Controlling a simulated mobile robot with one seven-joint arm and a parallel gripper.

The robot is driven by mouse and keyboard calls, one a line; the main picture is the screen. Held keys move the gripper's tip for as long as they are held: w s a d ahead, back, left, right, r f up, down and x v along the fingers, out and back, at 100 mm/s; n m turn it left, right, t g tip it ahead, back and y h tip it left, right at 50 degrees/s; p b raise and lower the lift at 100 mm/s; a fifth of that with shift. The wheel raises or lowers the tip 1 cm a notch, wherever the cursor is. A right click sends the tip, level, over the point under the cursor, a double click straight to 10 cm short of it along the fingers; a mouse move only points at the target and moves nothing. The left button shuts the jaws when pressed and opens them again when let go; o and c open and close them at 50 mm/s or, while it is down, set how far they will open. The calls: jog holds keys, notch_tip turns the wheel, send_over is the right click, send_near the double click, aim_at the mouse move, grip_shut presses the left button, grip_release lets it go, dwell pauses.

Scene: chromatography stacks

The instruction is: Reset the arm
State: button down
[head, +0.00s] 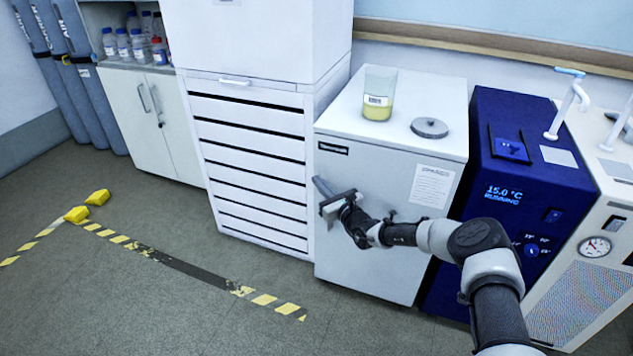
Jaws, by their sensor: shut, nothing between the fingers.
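My gripper (322,188) is at the end of my arm, in front of the grey-white cabinet (375,240) near its left front edge. The arm reaches in from the lower right, bent at the elbow. The gripper is shut and holds nothing. Whether its tip touches the cabinet front, I cannot tell.
On the cabinet stand a beaker with yellow liquid (377,105) and a round grey disc (429,128). A blue unit reading 15.0 °C (505,196) stands to the right. A white slatted stack (250,155) stands left.

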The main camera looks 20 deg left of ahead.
jog(key=s+p, duration=0.4)
jog(key=s, duration=0.6)
jog(key=s+a+r+n+g+y, duration=0.2)
jog(key=r+n+g, duration=0.15)
jog(key=r, duration=0.25)
jog(key=s+a+r+n+g+y, duration=0.1)
jog(key=s+r+n+g, duration=0.1)
jog(key=r+n, duration=0.35)
jog(key=s+d+r+n+g+h, duration=0.25)
jog(key=s+r+n+g, duration=0.45)
jog(key=s+r+n, duration=0.35)
jog(key=s+d+r+n+t+h, duration=0.2)
jog(key=s+d+r+h, duration=0.4)
jog(key=d, duration=0.7)
jog(key=s+d+r+n+t+h, duration=0.2)
jog(key=s+d+r+h, duration=0.2)
jog(key=s+d, duration=0.65)
jog(key=s+d+r+n+t+h, duration=0.3)
jog(key=s+d+r+h, duration=0.15)
jog(key=d, duration=1.15)
notch_tip(320, 180, up, 18)
jog(key=p, duration=1.8)
jog(key=shift+s+a+g+p, duration=0.2)
jog(key=shift+a+g+p, duration=0.15)
